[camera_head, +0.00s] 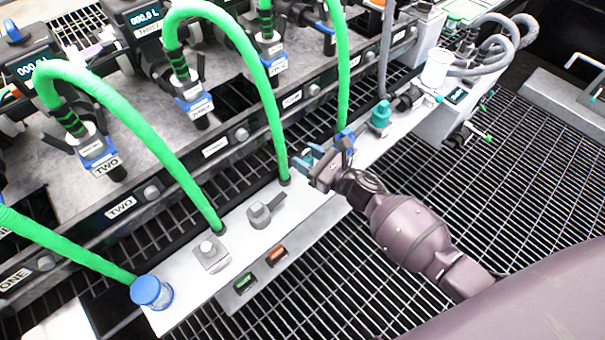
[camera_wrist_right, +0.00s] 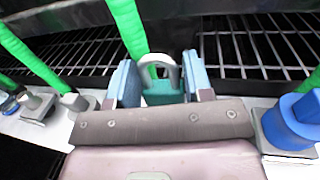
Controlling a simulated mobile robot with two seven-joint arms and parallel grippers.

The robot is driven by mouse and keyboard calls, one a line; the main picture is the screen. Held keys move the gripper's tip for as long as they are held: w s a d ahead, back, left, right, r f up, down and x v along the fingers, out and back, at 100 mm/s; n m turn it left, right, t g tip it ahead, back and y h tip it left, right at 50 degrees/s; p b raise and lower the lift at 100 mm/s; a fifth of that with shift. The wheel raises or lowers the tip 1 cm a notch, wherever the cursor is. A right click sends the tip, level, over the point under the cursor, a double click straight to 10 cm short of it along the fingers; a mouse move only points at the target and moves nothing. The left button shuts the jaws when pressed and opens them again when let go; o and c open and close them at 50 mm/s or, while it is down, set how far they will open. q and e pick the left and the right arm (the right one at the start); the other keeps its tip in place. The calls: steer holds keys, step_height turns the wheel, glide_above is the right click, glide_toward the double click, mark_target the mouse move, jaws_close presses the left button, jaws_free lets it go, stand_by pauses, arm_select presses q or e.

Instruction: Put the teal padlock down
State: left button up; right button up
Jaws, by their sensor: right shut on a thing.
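The teal padlock (camera_wrist_right: 165,97) with its grey shackle sits between the two pale blue finger pads of my right gripper (camera_wrist_right: 160,88) in the right wrist view. The gripper is shut on the padlock's teal body, and the shackle stands up between the fingers. In the head view my right gripper (camera_head: 311,162) is over the white ledge (camera_head: 187,264), between a green hose and a blue fitting. The padlock is mostly hidden there by the gripper. Whether it touches the ledge I cannot tell. My left gripper is not in view.
Green hoses run down to the ledge. A blue fitting (camera_wrist_right: 296,122) is close at the right in the wrist view. A grey lever handle (camera_head: 264,209), a blue-capped fitting (camera_head: 152,292) and a teal fitting (camera_head: 380,116) stand along the ledge. Grating lies in front.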

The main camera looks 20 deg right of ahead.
step_height(320, 180, down, 4)
steer(key=shift+r+b, duration=0.1)
steer(key=shift+b, duration=0.4)
steer(key=shift+f+b, duration=0.8)
steer(key=shift+f, duration=1.15)
steer(key=shift+f, duration=0.2)
steer(key=o, duration=1)
steer(key=shift+s+d+r, duration=0.1)
steer(key=shift+r, duration=0.2)
steer(key=p+v, duration=0.1)
steer(key=v, duration=1)
steer(key=shift+s+d+f, duration=0.1)
steer(key=shift+s+d, duration=0.1)
steer(key=shift+s, duration=0.15)
